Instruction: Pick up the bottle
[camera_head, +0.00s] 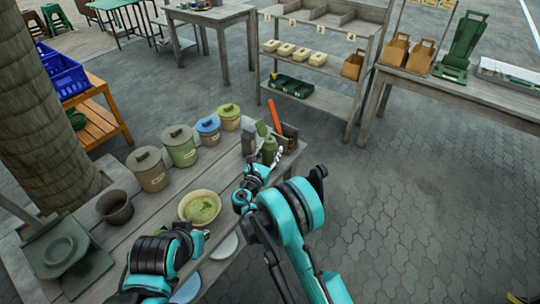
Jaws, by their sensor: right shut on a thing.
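A small green bottle (269,151) stands roughly upright near the far right end of the wooden table. My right gripper (265,166) is shut on it, with the fingers at its lower part. The arm hides part of the bottle's base, so I cannot tell whether it touches the table. My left gripper (200,236) is low over the table's front side, beside the cream bowl (184,209) of green stuff. Its fingers are too small and covered to read.
Several lidded canisters (151,169) line the table's back. A dark pot (115,208) and a green scale (62,255) stand at left. An orange-handled tool and a dark box (290,136) are close behind the bottle. Pale plates (225,246) lie near the front edge.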

